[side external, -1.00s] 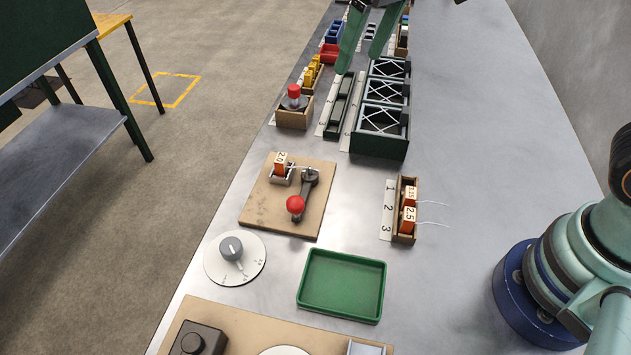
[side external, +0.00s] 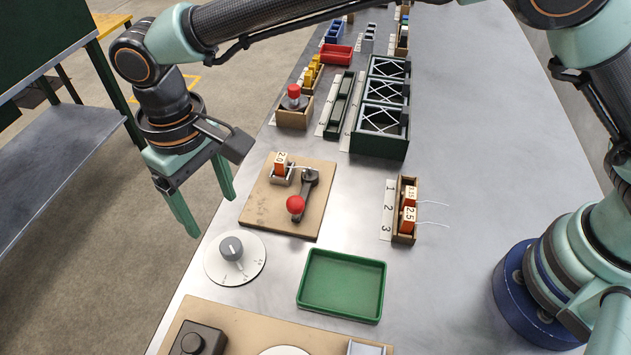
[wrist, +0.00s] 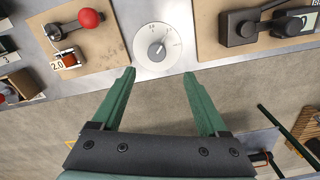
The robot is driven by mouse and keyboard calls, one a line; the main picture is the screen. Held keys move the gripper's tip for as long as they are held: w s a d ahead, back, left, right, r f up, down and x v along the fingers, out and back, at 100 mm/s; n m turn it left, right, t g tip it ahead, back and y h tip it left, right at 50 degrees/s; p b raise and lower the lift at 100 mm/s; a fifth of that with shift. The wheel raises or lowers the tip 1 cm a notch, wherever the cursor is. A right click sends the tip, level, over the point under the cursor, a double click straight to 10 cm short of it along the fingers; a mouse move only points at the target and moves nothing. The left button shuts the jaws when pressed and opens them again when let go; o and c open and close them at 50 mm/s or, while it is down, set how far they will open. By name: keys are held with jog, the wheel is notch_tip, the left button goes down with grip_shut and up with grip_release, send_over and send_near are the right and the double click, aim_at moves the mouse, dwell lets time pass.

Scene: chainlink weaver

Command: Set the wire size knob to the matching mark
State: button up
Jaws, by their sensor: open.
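The wire size knob (side external: 231,248) is a grey knob with a pointer on a round white dial (side external: 222,270) with small marks around its edge. In the wrist view the knob (wrist: 157,50) and dial (wrist: 140,33) lie beyond the fingertips, near the bench edge. The marks are too small to read surely. An orange block labelled 2.0 (side external: 280,163) sits in a holder on the tan board and also shows in the wrist view (wrist: 66,61). My gripper (side external: 210,215) is open and empty, above and to the upper left of the dial; in the wrist view its fingers (wrist: 158,73) are spread wide.
A tan board (side external: 262,205) with a red-ball lever (side external: 296,205) stands behind the dial. A green tray (side external: 340,310) is to its right. A rack (side external: 404,238) holds orange blocks, one labelled 2.5. Another board (side external: 260,325) with a dark box (side external: 196,342) is in front.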

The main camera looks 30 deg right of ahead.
aim_at(229, 247)
jog(key=f, duration=1.1)
jog(key=shift+w+d+f, duration=0.15)
jog(key=shift+d, duration=0.15)
grip_shut()
jog(key=shift+a+n, duration=0.1)
jog(key=shift+n, duration=0.3)
jog(key=n, duration=0.3)
jog(key=shift+n, duration=2.6)
